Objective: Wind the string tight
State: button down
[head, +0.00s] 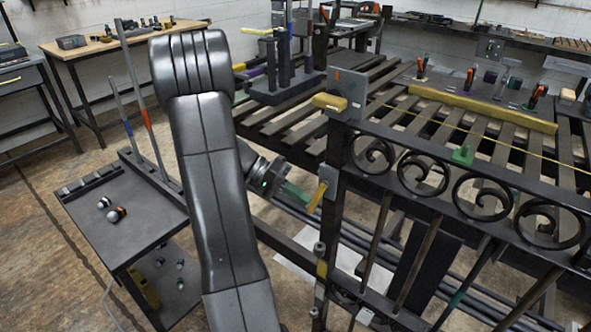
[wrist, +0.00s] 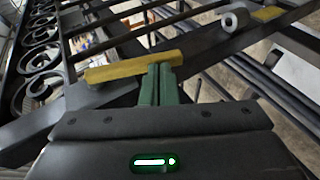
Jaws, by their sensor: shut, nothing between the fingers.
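A thin yellow string (head: 500,141) runs above the scroll gate (head: 428,171), from the grey plate (head: 347,84) on the post towards the right. Whether it is slack or taut is hard to tell. A yellow bar (head: 317,197), possibly a handle, sits on a grey bracket on the near post. My gripper (head: 308,203) is beside it, its green fingers pointing at it. In the wrist view the green fingers (wrist: 158,70) are shut together at the yellow bar (wrist: 120,71). The bar lies across their tips; I cannot tell whether they touch.
A yellow block (head: 329,102) sticks out at the post top. A slatted table (head: 400,110) stands behind. A dark cart (head: 150,205) stands left. Dark bars run below the gate.

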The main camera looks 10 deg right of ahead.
jog(key=shift+s+d+f+b, duration=0.65)
jog(key=shift+s+f+b, duration=0.15)
jog(key=shift+b, duration=0.25)
jog(key=shift+f, duration=0.1)
